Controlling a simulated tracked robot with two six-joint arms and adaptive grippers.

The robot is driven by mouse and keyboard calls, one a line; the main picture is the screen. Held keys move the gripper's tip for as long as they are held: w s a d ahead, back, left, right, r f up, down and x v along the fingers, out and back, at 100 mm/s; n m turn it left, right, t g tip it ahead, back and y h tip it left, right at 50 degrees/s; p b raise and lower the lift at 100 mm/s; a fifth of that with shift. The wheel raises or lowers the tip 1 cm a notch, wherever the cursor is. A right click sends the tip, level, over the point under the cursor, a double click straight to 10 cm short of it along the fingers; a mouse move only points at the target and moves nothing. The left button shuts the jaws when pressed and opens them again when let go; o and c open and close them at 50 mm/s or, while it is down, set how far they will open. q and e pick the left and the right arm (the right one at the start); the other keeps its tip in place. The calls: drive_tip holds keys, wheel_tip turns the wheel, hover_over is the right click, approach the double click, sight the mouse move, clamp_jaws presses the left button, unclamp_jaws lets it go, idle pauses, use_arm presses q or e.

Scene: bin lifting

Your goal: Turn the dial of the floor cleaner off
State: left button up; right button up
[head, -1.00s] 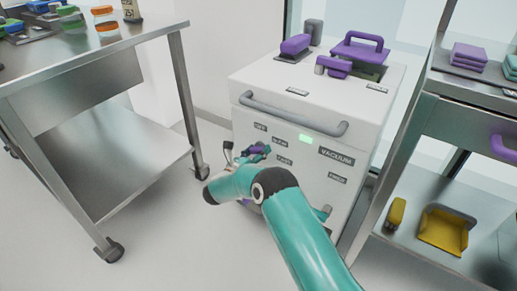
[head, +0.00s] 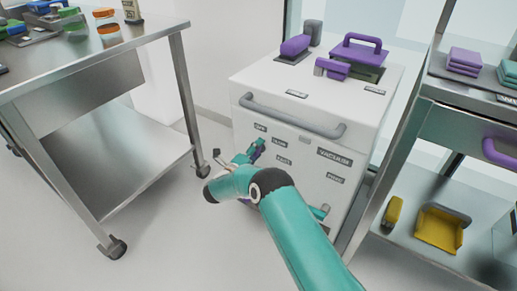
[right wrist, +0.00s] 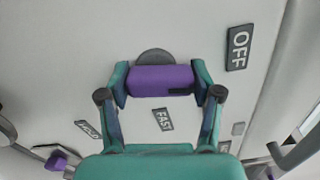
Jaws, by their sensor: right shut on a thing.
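The floor cleaner (head: 262,106) is a white box with a grey front handle and labels on its front panel. My right gripper (right wrist: 161,79) is shut on its purple dial (right wrist: 150,82), one finger at each end of the bar. The bar lies nearly level in the right wrist view, with a dark mark near its right end. The OFF label (right wrist: 238,47) is up and right of the dial; the FAST label (right wrist: 163,119) is below it. In the head view my right gripper (head: 257,148) is at the front panel, and the dial is mostly hidden. My left gripper is not in view.
A steel table (head: 110,150) with jars and tools on top stands at left. A steel shelf unit (head: 470,95) with purple cloths and a yellow dustpan (head: 440,228) stands close at right. Open floor lies between the table and the cleaner.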

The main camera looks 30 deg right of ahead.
drive_tip(key=shift+w+a+n, duration=0.15)
drive_tip(key=shift+a+n, duration=0.05)
drive_tip(key=shift+n, duration=0.45)
drive_tip(key=shift+w+a+n, duration=0.15)
drive_tip(key=shift+n, duration=0.5)
drive_tip(key=shift+f, duration=0.1)
drive_tip(key=o, duration=1.1)
drive_tip(key=shift+o, duration=0.3)
drive_tip(key=shift+s+d, duration=0.1)
drive_tip(key=shift+d, duration=0.05)
drive_tip(key=v, duration=1.2)
drive_tip(key=shift+f, duration=0.1)
